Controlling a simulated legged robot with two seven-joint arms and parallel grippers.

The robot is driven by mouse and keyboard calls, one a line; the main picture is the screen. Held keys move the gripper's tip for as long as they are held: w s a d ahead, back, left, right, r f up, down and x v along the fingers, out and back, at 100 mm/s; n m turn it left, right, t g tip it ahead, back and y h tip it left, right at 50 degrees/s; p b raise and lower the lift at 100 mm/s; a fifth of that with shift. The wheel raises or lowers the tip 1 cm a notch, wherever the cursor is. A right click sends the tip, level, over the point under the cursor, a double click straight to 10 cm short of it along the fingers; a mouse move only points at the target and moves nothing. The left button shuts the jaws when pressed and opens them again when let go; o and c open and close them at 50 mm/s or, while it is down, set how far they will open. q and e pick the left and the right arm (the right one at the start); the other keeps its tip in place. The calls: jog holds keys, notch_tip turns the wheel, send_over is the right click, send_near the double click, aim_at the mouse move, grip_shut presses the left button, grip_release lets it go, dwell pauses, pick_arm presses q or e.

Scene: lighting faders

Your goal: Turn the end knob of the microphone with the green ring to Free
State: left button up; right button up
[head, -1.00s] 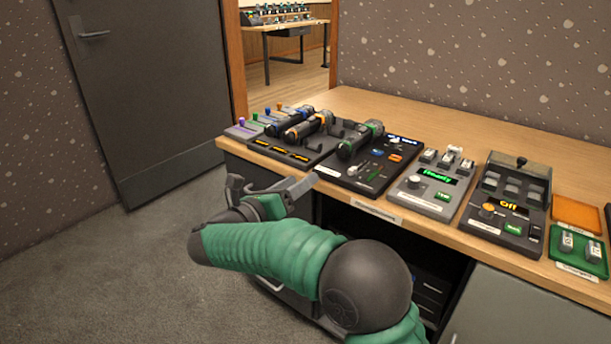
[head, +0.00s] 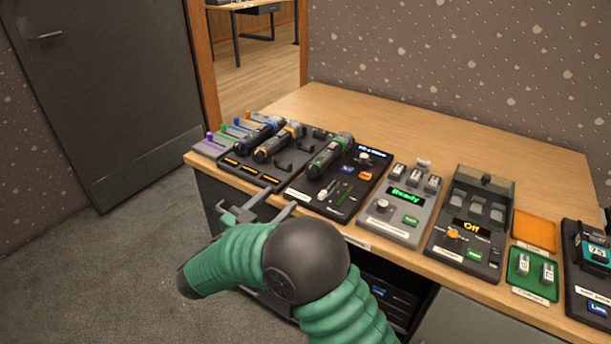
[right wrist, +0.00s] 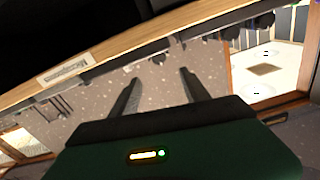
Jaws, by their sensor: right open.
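My right gripper (head: 262,204) is open and empty, in front of the counter's front edge and below the microphones. In the right wrist view its two fingers (right wrist: 160,78) stand apart with nothing between them. My left gripper is not in view.
Colored faders (head: 226,137) stand at the counter's left end. Right of the microphone panel are a "Ready" console (head: 403,206), an "Off" console (head: 467,225) and a green tray (head: 533,274). The back of the counter (head: 430,140) is clear.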

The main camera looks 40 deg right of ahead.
aim_at(310, 172)
jog(key=b+x, duration=0.1)
jog(key=x, duration=0.5)
jog(key=b+x, duration=0.2)
jog(key=x, duration=0.4)
jog(key=shift+s+d+f, duration=0.1)
jog(key=shift+f, duration=0.1)
jog(key=shift+d, duration=0.2)
jog(key=shift+d+r, duration=0.1)
jog(key=shift+d, duration=0.1)
grip_shut()
